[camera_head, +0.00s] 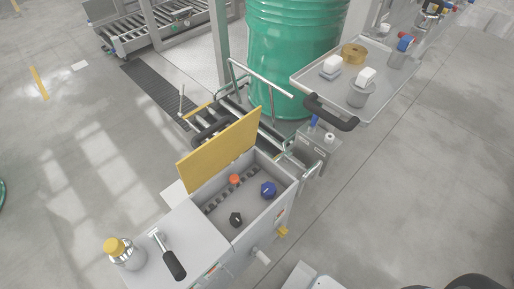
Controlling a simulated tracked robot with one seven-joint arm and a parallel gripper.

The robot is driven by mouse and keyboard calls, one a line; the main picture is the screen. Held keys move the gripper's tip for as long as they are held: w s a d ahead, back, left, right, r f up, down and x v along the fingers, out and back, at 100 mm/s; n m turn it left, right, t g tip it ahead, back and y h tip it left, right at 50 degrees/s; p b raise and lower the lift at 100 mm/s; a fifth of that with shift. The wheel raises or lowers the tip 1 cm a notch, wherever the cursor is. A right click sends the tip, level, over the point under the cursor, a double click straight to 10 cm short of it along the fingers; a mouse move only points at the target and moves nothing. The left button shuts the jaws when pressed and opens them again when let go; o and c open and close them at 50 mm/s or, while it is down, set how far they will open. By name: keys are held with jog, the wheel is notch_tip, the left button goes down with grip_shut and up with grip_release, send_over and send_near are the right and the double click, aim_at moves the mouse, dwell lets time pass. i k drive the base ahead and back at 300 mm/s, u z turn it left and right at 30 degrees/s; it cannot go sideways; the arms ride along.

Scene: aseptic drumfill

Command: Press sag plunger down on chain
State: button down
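An open grey box (263,217) with its yellow lid (222,147) raised stands at the lower middle. A dark chain (216,202) runs diagonally along the inside of the box. An orange knob (235,179) stands beside or over the chain's far part; I cannot tell if it touches. A blue knob (268,189) is at the right inside and a black knob (236,219) at the near side. No knob is labelled legibly, so I cannot tell for certain which is the sag plunger. My gripper's fingers are not in view.
A grey bench top with a yellow-capped bottle (115,247) and a black-handled lever (173,264) adjoins the box at left. A tray cart (327,92) with a black handle and a green drum (290,55) stand behind. Floor at right is clear.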

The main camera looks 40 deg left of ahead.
aim_at(233, 179)
jog(key=z, duration=0.3)
jog(key=i, duration=0.15)
jog(key=u, duration=2.95)
jog(key=k, duration=0.9)
jog(key=u, duration=0.1)
jog(key=i, duration=0.6)
